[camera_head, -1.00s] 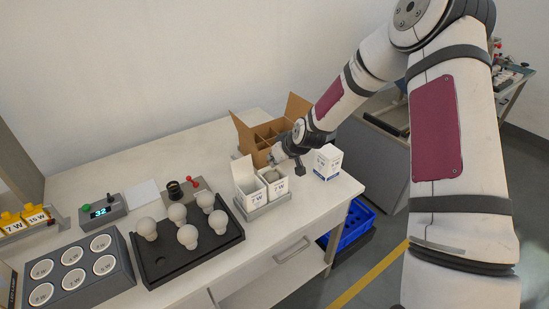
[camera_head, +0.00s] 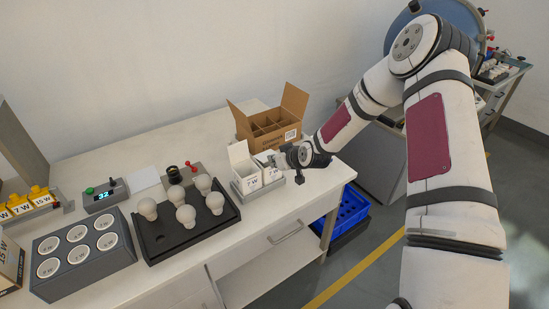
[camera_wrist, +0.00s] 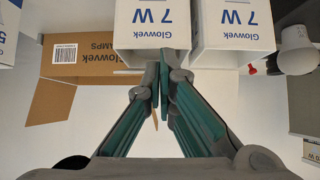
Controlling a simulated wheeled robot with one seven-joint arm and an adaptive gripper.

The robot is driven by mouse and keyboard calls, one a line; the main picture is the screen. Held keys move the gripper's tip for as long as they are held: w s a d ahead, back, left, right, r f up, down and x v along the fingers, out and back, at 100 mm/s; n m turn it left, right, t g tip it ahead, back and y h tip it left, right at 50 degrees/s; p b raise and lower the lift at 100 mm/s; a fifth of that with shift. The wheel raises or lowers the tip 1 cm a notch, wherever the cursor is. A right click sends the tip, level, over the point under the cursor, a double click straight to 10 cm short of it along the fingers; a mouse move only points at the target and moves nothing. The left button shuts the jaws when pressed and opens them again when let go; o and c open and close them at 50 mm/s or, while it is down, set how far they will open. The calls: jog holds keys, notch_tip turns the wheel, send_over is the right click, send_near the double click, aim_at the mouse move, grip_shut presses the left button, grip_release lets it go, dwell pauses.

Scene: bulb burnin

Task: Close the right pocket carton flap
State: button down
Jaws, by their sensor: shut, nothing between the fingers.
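Two white 7 W cartons stand side by side in a grey holder (camera_head: 262,190). The right pocket carton (camera_head: 271,175) shows in the wrist view as the carton on the left (camera_wrist: 150,30). Its top and flap are largely hidden behind my gripper in the head view, so I cannot tell the flap's angle. The left pocket carton (camera_head: 250,181) has a raised flap (camera_head: 238,151); it also shows in the wrist view (camera_wrist: 232,30). My gripper (camera_head: 280,160) is shut and empty. Its fingertips (camera_wrist: 164,84) are at the right carton's edge; contact is unclear.
An open brown divided box (camera_head: 268,128) stands behind the cartons. A black tray with several bulbs (camera_head: 185,215) lies to the left. Another white carton (camera_wrist: 8,32) shows at the wrist view's left edge. A blue crate (camera_head: 350,212) sits below the bench's right end.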

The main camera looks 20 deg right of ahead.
jog(key=shift+s+f, duration=0.2)
jog(key=shift+f, duration=0.45)
jog(key=shift+r, duration=0.1)
